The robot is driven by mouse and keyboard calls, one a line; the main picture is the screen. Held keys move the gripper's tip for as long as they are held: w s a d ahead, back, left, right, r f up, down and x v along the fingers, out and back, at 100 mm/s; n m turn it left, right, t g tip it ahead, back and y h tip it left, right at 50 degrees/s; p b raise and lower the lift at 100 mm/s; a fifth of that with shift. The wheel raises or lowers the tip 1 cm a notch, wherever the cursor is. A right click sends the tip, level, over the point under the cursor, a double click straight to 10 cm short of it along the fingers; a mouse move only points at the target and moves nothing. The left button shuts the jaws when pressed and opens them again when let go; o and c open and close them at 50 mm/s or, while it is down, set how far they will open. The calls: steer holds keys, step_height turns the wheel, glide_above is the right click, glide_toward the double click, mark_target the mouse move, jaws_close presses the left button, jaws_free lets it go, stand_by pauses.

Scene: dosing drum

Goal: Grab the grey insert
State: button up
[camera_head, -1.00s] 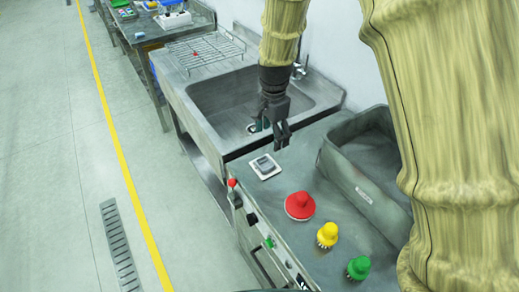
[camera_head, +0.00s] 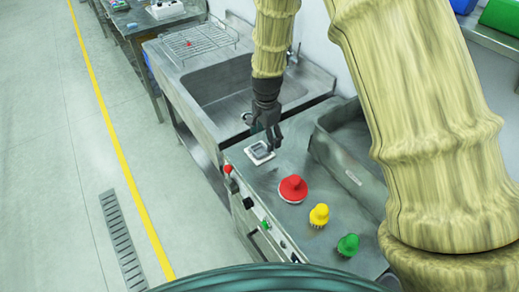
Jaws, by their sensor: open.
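The grey insert (camera_head: 261,151) sits on a small white square plate (camera_head: 251,158) on the steel worktop, at its corner near the sink. It is small in the picture and partly behind the fingers. My gripper (camera_head: 262,137) points down from the sleeved arm, with its fingers just above and beside the insert. The fingers are open and hold nothing that I can see. I cannot tell whether they touch the insert.
A red knob (camera_head: 292,188), a yellow knob (camera_head: 319,215) and a green knob (camera_head: 348,244) stand on the worktop (camera_head: 265,182). A grey bin (camera_head: 345,165) is to the right. The sink (camera_head: 225,100) with a wire rack (camera_head: 197,44) lies behind.

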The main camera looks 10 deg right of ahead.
mark_target(265, 146)
steer(key=f, duration=0.1)
steer(key=f+p, duration=0.1)
steer(key=f, duration=0.1)
steer(key=shift+w, duration=0.3)
steer(key=shift+s+f, duration=0.2)
steer(key=shift+f, duration=0.3)
steer(key=shift+w, duration=0.1)
steer(key=shift+c, duration=0.4)
steer(key=c, duration=1)
